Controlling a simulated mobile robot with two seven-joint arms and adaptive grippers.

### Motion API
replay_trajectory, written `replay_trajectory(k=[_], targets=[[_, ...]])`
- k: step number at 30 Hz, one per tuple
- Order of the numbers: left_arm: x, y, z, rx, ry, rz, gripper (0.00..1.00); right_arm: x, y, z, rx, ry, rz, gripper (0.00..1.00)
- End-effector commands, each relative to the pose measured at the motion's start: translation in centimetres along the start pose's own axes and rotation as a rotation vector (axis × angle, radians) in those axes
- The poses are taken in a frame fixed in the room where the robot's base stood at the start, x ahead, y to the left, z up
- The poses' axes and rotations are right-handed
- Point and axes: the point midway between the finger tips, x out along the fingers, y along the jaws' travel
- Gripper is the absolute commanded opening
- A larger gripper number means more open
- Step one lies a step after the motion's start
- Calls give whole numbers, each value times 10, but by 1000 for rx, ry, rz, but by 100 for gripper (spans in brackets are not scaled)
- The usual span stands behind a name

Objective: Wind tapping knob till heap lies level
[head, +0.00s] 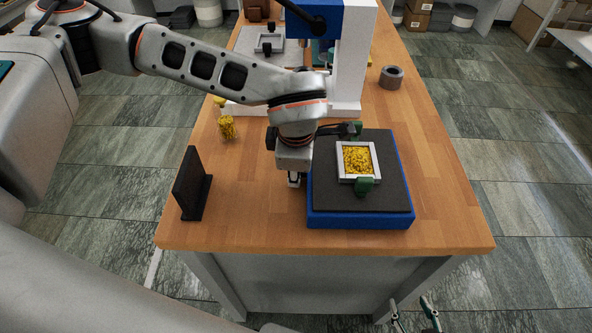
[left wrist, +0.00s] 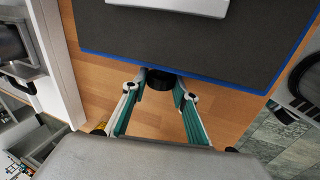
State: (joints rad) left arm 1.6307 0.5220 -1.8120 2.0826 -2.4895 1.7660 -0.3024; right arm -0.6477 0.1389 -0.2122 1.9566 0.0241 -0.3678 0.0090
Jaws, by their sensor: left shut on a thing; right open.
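A blue-sided unit (head: 358,218) with a dark top plate (head: 335,200) stands on the wooden table. On the plate sits a white square frame (head: 344,176) full of yellow grains, the heap (head: 357,159); I cannot tell how level it lies. Green clamps (head: 364,187) touch the frame's near and far sides. My left gripper (left wrist: 160,92) is shut on a black knob (left wrist: 160,80) at the unit's side. In the head view my arm hides the knob. My right gripper (head: 415,316) is open and empty, low at the front, off the table.
A black upright plate (head: 190,184) stands at the table's left front. A yellow grainy piece (head: 227,128) lies behind it. A blue and white press (head: 349,60) stands at the back, with a grey ring (head: 391,76) to its right. The table's front strip is clear.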

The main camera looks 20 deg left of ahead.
Motion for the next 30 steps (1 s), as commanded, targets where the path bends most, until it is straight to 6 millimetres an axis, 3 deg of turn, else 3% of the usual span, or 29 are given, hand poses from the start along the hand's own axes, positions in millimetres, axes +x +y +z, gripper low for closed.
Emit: replay_trajectory(k=[8,9,10,23,30], targets=[[0,-2,0,2,2,-3,7,-1,0,-3,0,5,1,46],[0,-2,0,2,2,-3,36,-1,1,-4,0,6,1,46],[0,-2,0,2,2,-3,44,-1,1,-4,0,8,1,46],[-5,0,0,1,0,0,44,-1,1,-1,-4,1,1,46],[-43,1,1,2,-2,3,44,-1,1,-2,-2,4,0,46]])
